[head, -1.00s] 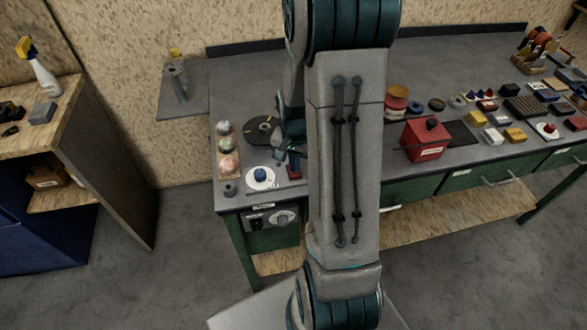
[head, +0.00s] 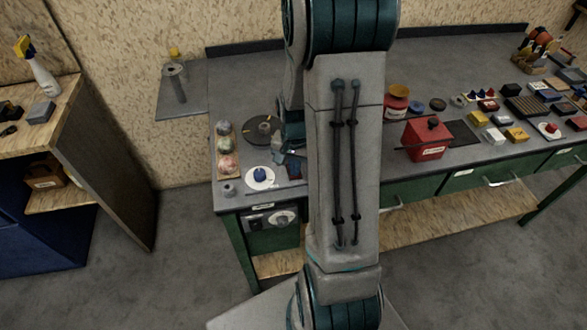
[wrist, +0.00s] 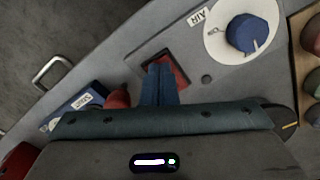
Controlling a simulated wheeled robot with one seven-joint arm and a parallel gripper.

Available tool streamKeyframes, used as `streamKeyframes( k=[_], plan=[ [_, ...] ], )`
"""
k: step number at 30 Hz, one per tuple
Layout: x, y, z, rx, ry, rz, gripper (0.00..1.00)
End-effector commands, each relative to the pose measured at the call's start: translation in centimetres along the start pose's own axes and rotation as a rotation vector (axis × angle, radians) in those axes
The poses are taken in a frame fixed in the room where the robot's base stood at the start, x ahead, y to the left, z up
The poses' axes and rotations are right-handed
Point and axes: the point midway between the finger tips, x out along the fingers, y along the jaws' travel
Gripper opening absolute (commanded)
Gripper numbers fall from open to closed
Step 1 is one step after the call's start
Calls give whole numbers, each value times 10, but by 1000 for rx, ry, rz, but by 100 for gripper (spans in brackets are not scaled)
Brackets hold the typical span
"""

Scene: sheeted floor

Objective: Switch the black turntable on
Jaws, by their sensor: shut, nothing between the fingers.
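The black turntable (head: 262,130) is a dark disc with a yellow mark, lying on the bench left of my arm. In the wrist view a dark rounded edge with a yellow line (wrist: 287,123), likely the turntable, shows beside my gripper's body. A dark rectangular plate with a red rocker-like part (wrist: 181,72) is set in the bench top. My gripper (wrist: 162,70) is shut and empty, its fingertips over this red part and covering much of it. I cannot tell whether they touch it. In the head view my arm partly hides the gripper.
A blue knob (wrist: 245,33) on a white disc marked AIR is near the fingers. A tray of balls (head: 237,165) stands at the bench's left end. A red box (head: 425,140) stands right of my arm. A drawer handle (wrist: 52,72) juts from the front.

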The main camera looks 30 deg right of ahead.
Motion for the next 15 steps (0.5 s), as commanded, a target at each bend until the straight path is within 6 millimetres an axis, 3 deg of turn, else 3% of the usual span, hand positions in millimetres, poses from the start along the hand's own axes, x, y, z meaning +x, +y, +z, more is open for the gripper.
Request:
streamKeyframes(
  k=[5,15],
  plan=[
    [-2,0,0,0,1,0,0],
    [-29,0,0,0,2,-1,0]
  ],
)
